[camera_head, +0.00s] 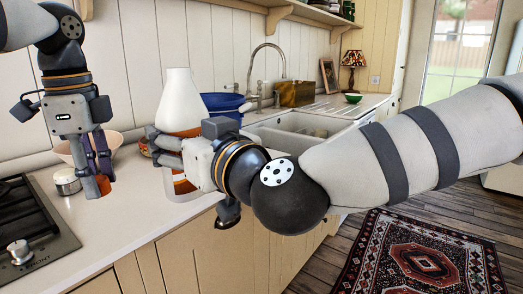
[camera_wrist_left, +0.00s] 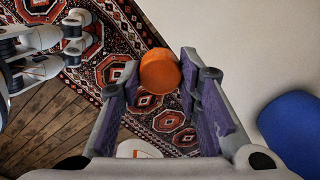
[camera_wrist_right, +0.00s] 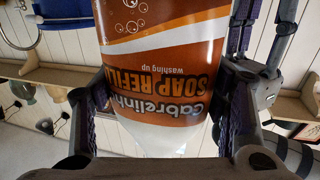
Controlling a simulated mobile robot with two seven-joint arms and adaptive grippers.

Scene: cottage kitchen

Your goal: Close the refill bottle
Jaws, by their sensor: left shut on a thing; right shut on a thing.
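The refill bottle (camera_head: 179,100) is upright, with its white tapered top upward and its orange-brown label lower down. The label (camera_wrist_right: 168,75) fills much of the right wrist view and reads "Soap Refill". My right gripper (camera_head: 172,150) is shut around the bottle from the right. Whether the base touches the counter is unclear. No cap shows on the bottle top. My left gripper (camera_head: 98,165) is shut on an orange cap (camera_wrist_left: 160,72), which shows below its fingertips in the head view (camera_head: 103,185). It is left of the bottle, apart from it and lower than its top.
The counter (camera_head: 110,225) holds a small metal-lidded pot (camera_head: 67,181), a pale bowl (camera_head: 66,152) and a stove (camera_head: 30,230) at left. A patterned rug (camera_head: 410,262) lies on the floor.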

